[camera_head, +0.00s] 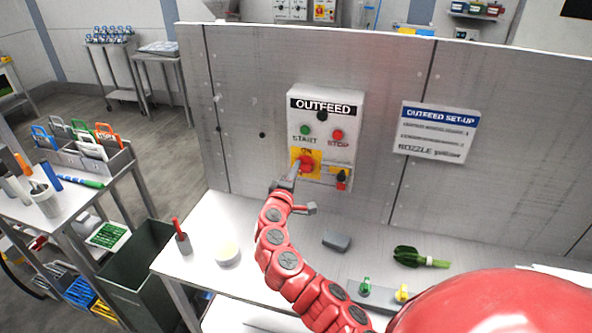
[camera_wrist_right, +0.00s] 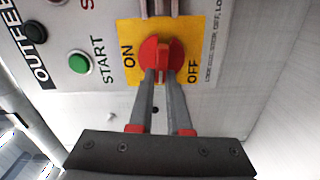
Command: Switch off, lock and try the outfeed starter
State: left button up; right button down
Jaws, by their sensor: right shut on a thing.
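The outfeed starter (camera_head: 325,125) is a light grey box on the upright panel, with a green START button (camera_head: 305,130) and a red STOP button (camera_head: 338,134). Below them is a red rotary handle (camera_wrist_right: 154,56) on a yellow plate (camera_wrist_right: 127,38) marked ON and OFF. My right gripper (camera_head: 296,176) is at the handle. In the wrist view its two fingers (camera_wrist_right: 159,80) are shut on the handle, one on each side. The fingers hide part of the handle, and I cannot tell its exact setting. My left gripper is not in view.
A small black-and-red part (camera_head: 341,179) sits right of the handle. A sign (camera_head: 437,132) hangs to the right. The bench below carries a grey block (camera_head: 336,241), a round pale tub (camera_head: 227,253), green leaves (camera_head: 408,256), and small green (camera_head: 365,287) and yellow (camera_head: 402,292) items.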

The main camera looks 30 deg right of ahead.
jog(key=shift+f+n, duration=0.15)
jog(key=shift+n, duration=0.45)
jog(key=shift+f, duration=0.1)
jog(key=c, duration=0.9)
grip_release()
jog(key=shift+o, duration=0.2)
jog(key=shift+a, duration=0.15)
jog(key=b+v, duration=0.5)
jog(key=v, duration=1.2)
jog(key=shift+b, duration=0.3)
jog(key=shift+s+a, duration=0.1)
